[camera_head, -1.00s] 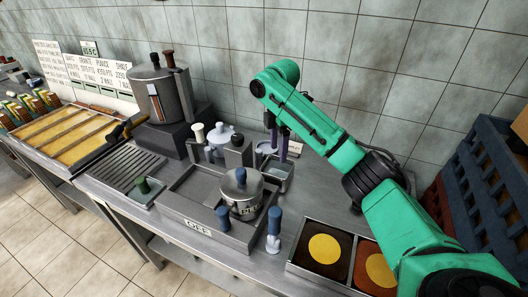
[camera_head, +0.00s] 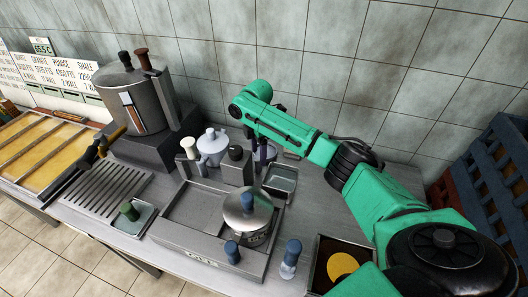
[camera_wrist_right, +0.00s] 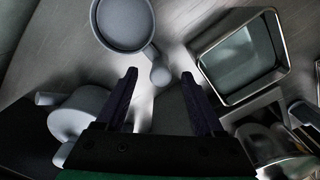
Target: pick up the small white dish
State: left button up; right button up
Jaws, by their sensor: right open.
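A small round whitish dish (camera_wrist_right: 123,20) with a short handle ending in a knob lies on the counter at the top of the right wrist view. My right gripper (camera_wrist_right: 159,77) is open, with dark purple fingers apart. In that view the knob of the handle shows between the fingertips, and the dish's bowl is beyond them. Whether the fingers touch the handle cannot be told. In the head view my right gripper (camera_head: 262,153) points down at the back of the counter and largely hides the dish. My left gripper is not in view.
A square metal tray (camera_wrist_right: 278,32) stands right of the fingers; it also shows in the head view (camera_head: 294,184). A pale spouted vessel (camera_head: 212,142) is close on the left. A lidded pot (camera_head: 246,203) stands in front, and the tiled wall rises behind.

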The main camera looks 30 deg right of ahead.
aim_at(258, 157)
jog(key=f, duration=0.2)
jog(key=f+p, duration=0.1)
jog(key=f, duration=0.1)
jog(key=shift+a+f, duration=0.2)
jog(key=shift+f, duration=0.2)
jog(key=shift+s+f, duration=0.1)
jog(key=shift+f, duration=0.15)
grip_shut()
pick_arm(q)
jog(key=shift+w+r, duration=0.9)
pick_arm(e)
jog(key=shift+r, duration=0.1)
